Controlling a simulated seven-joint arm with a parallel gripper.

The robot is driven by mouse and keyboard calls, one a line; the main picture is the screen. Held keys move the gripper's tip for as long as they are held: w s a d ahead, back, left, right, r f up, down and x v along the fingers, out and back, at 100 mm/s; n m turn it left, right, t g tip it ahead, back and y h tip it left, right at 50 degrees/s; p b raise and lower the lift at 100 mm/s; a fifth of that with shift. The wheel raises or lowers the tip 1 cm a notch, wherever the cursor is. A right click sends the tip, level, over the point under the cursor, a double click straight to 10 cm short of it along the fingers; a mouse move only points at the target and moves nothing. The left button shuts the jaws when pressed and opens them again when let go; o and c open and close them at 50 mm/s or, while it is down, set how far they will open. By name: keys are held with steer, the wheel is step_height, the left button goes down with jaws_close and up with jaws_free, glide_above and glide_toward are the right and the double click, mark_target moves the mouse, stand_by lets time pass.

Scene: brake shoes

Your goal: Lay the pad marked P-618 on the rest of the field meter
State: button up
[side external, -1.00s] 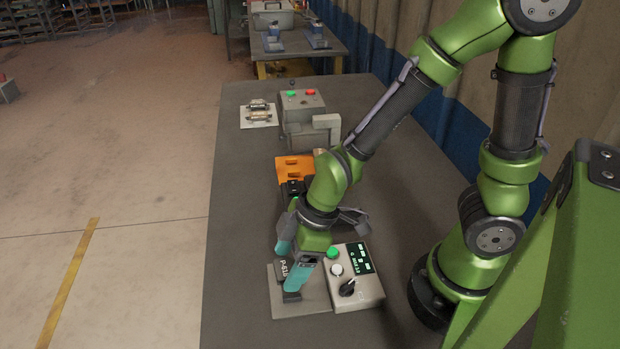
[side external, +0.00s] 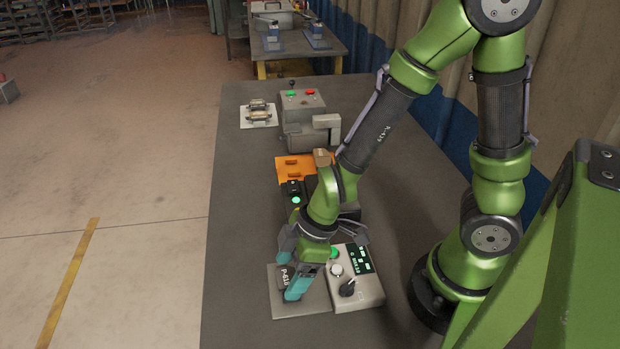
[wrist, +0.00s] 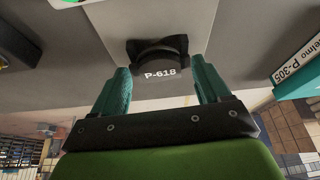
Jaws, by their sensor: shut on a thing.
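The pad marked P-618 (side external: 284,278) is dark and curved, with white lettering. My gripper (side external: 290,268) points down with its teal fingers on either side of the pad and is shut on it. In the wrist view the pad (wrist: 158,55) shows between and just past the fingertips (wrist: 162,75), its label facing the camera. The field meter (side external: 368,290) is a pale box with a lit display, a black knob and buttons. Its rest, a flat grey plate (side external: 310,308), lies left of the box, under the pad. I cannot tell whether the pad touches the plate.
Behind my gripper stand a black device with a green light (side external: 295,199) and an orange tray (side external: 289,172). Farther back are a grey machine with red and green buttons (side external: 303,101) and a white sheet with metal parts (side external: 245,121). The table's left side is clear.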

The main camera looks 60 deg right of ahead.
steer(key=shift+f, duration=0.3)
steer(key=o, duration=1.1)
steer(key=shift+v, duration=1.75)
steer(key=s+d+r+m+t, duration=0.1)
steer(key=d+r+m+t, duration=0.1)
steer(key=d+r+m, duration=0.3)
steer(key=s+d+r+m+t+h, duration=0.1)
steer(key=d+r+m, duration=0.5)
steer(key=r, duration=0.8)
steer(key=m+t, duration=0.1)
steer(key=m, duration=0.2)
